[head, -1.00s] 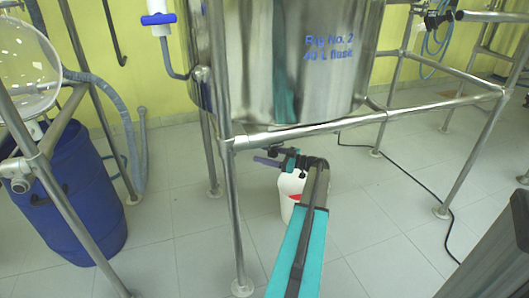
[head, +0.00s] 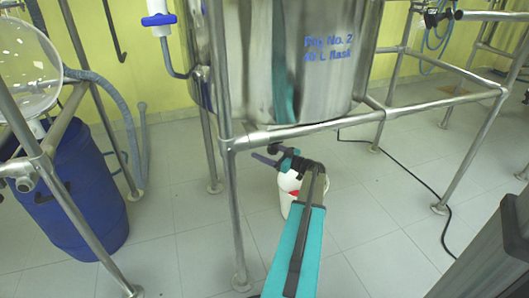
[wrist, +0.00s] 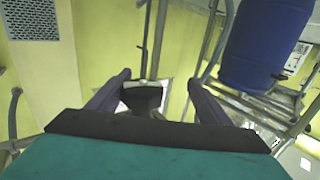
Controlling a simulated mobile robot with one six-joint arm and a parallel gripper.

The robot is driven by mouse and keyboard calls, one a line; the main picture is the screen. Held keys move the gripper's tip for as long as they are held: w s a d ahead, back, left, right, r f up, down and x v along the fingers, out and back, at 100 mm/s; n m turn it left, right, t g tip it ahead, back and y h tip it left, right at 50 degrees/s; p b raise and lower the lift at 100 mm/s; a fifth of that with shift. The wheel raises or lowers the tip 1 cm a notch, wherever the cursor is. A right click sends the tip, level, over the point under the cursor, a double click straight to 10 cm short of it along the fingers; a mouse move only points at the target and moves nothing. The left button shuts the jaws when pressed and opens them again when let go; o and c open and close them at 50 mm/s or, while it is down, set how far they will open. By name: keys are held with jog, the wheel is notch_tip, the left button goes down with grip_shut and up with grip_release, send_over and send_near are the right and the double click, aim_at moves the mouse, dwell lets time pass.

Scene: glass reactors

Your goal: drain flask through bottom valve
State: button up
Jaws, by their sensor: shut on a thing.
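The large steel flask (head: 285,60), marked as a 40 L flask of Rig No. 2, hangs in a pipe frame. My gripper (head: 265,159) is low under its bottom, at the end of my teal arm. In the wrist view, the purple fingers of my gripper (wrist: 155,100) stand either side of a dark piece (wrist: 143,98), which looks like the valve handle, and are shut on it. The valve body and outlet are hidden or too small to make out. A white container with a red mark (head: 286,205) stands on the floor just below, partly behind my arm.
Frame pipes (head: 310,131) run close above and beside my arm. A blue drum (head: 75,200) stands at left under a clear round glass vessel (head: 25,60). A black cable (head: 415,180) lies on the tiled floor at right. Floor right of my arm is mostly clear.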

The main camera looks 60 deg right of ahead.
jog(key=shift+w+a+f+n+y+p, duration=0.1)
jog(key=shift+a+n+y+p, duration=0.15)
jog(key=shift+y+p, duration=0.2)
jog(key=shift+w+a+n+y+p, duration=0.1)
jog(key=shift+n+y+p, duration=0.25)
jog(key=shift+y+p, duration=0.1)
jog(key=shift+c, duration=0.4)
jog(key=shift+s+f+n+g+y+p, duration=0.1)
jog(key=shift+n+g+y+p, duration=0.45)
jog(key=shift+n+y+p, duration=0.8)
jog(key=shift+n+g+y+p, duration=0.55)
jog(key=shift+n+y+p, duration=0.3)
jog(key=shift+y, duration=0.9)
jog(key=c, duration=0.5)
jog(key=shift+n+g+y+p, duration=0.3)
jog(key=shift+y+p, duration=0.15)
jog(key=shift+y, duration=0.15)
jog(key=shift+c, duration=0.4)
